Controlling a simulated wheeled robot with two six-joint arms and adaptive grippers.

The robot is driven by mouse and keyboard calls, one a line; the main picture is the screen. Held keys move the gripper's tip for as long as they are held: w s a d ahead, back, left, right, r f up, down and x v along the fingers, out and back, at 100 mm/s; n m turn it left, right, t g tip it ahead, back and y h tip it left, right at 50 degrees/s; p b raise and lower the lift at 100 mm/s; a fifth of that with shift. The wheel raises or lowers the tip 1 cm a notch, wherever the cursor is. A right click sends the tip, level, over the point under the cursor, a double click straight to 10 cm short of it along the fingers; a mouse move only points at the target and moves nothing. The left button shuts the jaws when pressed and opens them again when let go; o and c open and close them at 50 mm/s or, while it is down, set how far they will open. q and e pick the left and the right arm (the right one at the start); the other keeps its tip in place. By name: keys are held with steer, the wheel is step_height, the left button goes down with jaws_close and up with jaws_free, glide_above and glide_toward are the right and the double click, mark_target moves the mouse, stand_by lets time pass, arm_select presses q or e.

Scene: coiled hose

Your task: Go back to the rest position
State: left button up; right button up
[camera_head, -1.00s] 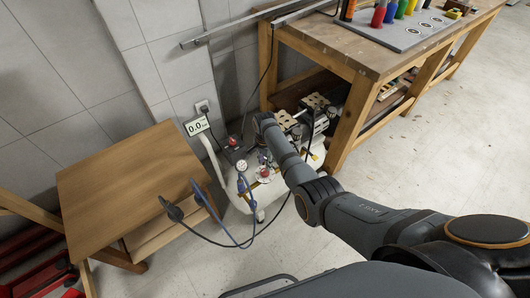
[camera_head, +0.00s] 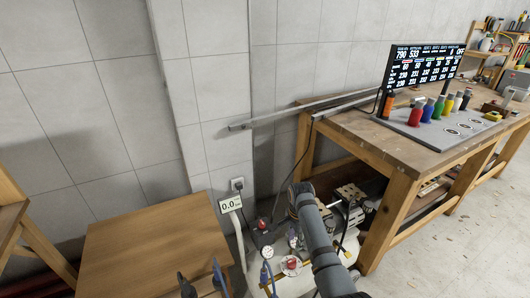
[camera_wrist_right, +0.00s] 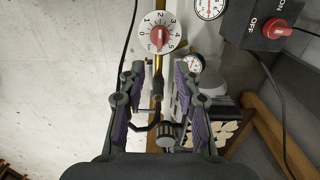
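The fingers of my right gripper (camera_wrist_right: 160,80) show in the right wrist view. They are apart, with nothing gripped between them. Beyond the fingers are a dial with a red knob (camera_wrist_right: 160,37), a brass rod and pressure gauges. In the head view the fingers are hidden behind the arm.
A workbench (camera_head: 375,140) with coloured bottles and a screen (camera_head: 425,65) is on the right. A 0.0 display (camera_head: 230,204) is near the wall. Open floor lies at right.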

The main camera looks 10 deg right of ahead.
steer(key=s+d+f+n+t, duration=0.1)
steer(key=s+d+f+n, duration=0.15)
steer(key=s, duration=0.35)
steer(key=s+d+f+n+t, duration=0.1)
steer(key=s+d+f+n, duration=0.1)
steer(key=s+d+n, duration=0.3)
steer(key=s+r+n+t+h, duration=0.1)
steer(key=s+r+n, duration=0.3)
steer(key=s, duration=0.4)
steer(key=s+r+n+t, duration=0.1)
steer(key=s+r+n, duration=0.25)
steer(key=s, duration=0.45)
step_height(320, 180, down, 22)
steer(key=s+d+g+p, duration=0.2)
steer(key=p, duration=0.2)
steer(key=s+f+p, duration=0.1)
steer(key=s+f, duration=0.5)
steer(key=s, duration=0.3)
steer(key=s+d+f+p, duration=0.1)
steer(key=s+f+p, duration=0.1)
steer(key=s+f, duration=0.5)
steer(key=s, duration=0.2)
steer(key=shift+s+d+m+g+p, duration=0.25)
steer(key=shift+s+m+g+p, duration=0.05)
steer(key=shift+s+m+g, duration=0.1)
